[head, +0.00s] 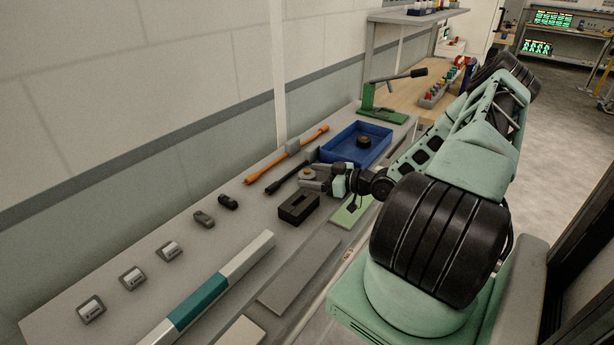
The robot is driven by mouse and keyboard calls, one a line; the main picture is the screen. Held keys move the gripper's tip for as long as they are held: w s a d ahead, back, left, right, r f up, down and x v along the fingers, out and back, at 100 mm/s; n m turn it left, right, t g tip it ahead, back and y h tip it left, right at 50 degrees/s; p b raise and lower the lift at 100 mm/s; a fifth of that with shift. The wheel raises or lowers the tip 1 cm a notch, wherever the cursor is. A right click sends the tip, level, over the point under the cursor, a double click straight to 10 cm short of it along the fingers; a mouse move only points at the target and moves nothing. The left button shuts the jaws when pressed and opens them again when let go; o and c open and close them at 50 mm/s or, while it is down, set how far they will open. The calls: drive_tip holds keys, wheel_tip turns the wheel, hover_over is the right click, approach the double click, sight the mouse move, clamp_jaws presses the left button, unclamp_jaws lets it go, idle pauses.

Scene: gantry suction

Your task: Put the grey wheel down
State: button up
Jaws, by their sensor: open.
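A small grey wheel (306,174) with an orange-brown centre is at the tips of my gripper (312,178). My gripper is open, low over the grey bench, reaching in from the right. The fingers partly cover the wheel's surroundings, and I cannot tell whether they touch it or whether it rests on the bench. A black block with a slot in its top (298,207) stands just in front of the gripper.
Behind the gripper, a blue tray (334,151) holds a dark wheel with an orange centre (363,142). An orange-handled bar (300,151) and a black bar (291,178) lie to its left. A green press (382,112) stands at the back. Small grey parts (203,218) and a teal-white bar (200,300) lie nearer.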

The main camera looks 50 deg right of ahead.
drive_tip(key=c, duration=1.2)
drive_tip(key=shift+s+r, duration=0.1)
